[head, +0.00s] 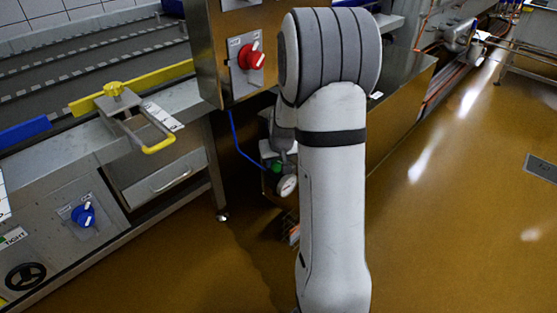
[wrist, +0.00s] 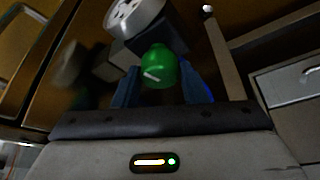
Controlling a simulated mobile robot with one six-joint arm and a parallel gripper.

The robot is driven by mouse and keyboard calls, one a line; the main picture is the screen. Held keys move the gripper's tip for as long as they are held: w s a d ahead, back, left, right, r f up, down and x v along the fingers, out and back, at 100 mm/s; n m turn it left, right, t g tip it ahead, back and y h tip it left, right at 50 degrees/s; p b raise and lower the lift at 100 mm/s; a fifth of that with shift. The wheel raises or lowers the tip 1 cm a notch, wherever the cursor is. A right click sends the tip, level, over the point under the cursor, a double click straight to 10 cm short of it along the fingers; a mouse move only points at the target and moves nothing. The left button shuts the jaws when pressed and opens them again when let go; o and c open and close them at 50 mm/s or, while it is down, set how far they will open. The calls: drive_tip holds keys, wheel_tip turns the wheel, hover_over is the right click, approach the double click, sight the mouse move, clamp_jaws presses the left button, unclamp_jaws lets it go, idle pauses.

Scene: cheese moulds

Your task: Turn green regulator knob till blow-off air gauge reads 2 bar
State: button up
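The green regulator knob (wrist: 159,69), with a white mark on it, is between the fingers of my gripper (wrist: 160,82) in the wrist view. The blue fingers stand apart on either side of it, and I see no clear contact. Beside the knob is a round gauge (wrist: 134,14), cut off by the top edge. In the head view the gauge (head: 287,186) shows a white face below the green part of the regulator (head: 276,165); its reading is too small to tell. My arm hides much of this area, including my fingertips.
A steel cabinet with a red rotary switch (head: 251,57) stands above the regulator. A blue hose (head: 237,140) hangs beside it. At left are a bench with a yellow-handled clamp (head: 113,90) and a blue knob (head: 84,215).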

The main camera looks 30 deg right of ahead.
drive_tip(key=c, duration=0.5)
drive_tip(key=shift+r+p, duration=0.1)
drive_tip(key=shift+p, duration=0.2)
drive_tip(key=shift+r+p, duration=0.1)
drive_tip(key=shift+p, duration=0.35)
drive_tip(key=shift+m, duration=0.4)
drive_tip(key=shift+f, duration=0.2)
drive_tip(key=o, duration=1)
drive_tip(key=p+v, duration=0.3)
drive_tip(key=v, duration=0.4)
drive_tip(key=shift+s+a+r, duration=0.1)
drive_tip(key=shift+s+r, duration=0.05)
drive_tip(key=shift+r, duration=0.2)
